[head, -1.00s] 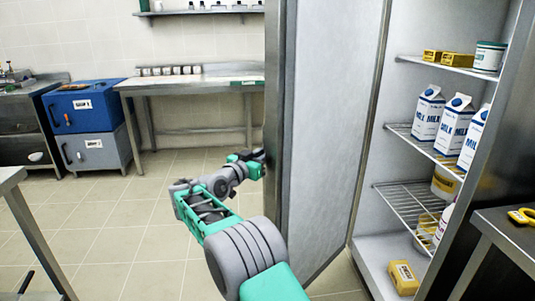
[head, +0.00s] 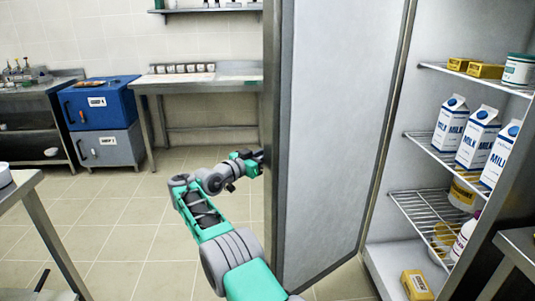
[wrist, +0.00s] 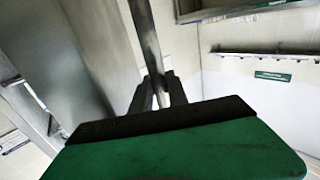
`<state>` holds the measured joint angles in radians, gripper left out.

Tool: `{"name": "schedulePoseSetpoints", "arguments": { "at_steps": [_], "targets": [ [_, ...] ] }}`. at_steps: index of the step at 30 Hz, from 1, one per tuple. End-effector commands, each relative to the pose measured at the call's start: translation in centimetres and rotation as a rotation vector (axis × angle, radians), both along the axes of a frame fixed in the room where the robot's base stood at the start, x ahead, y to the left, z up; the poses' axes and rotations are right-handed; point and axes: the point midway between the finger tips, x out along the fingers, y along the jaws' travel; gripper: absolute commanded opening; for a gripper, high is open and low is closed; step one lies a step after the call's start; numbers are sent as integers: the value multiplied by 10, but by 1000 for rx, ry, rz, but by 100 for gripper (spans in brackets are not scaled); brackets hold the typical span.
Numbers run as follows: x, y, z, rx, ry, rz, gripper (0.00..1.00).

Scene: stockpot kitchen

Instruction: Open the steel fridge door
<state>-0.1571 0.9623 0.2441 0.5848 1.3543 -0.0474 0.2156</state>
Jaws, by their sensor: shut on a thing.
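The steel fridge door (head: 335,140) stands wide open in the head view, its pale inner face towards me. Its outer steel face (wrist: 90,50) shows at the left in the wrist view. My gripper (wrist: 160,90) is shut on the door's vertical bar handle (wrist: 143,35). In the head view my green and grey arm reaches to the door's left edge, and the handle and fingertips are hidden behind it. The open fridge interior (head: 400,215) shows to the right of the door.
Fridge shelves hold milk cartons (head: 478,135), yellow boxes (head: 486,71) and a tub (head: 519,70). A steel counter (head: 515,245) stands at the right front. A table (head: 20,185) is at the left. Blue and grey boxes (head: 100,105) stand by the back wall. Tiled floor left of my arm is clear.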

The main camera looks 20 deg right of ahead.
Motion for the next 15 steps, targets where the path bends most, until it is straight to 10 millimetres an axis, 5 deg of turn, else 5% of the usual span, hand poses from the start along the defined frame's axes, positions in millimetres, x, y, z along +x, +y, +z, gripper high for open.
{"name": "schedulePoseSetpoints", "arguments": {
  "at_steps": [4,5,12,15],
  "targets": [
    [-2,-4,0,-1,1,-9,0],
    [-2,-4,0,-1,1,-9,21],
    [0,3,0,-1,0,2,41],
    [1,4,0,-1,0,4,41]
  ]
}}
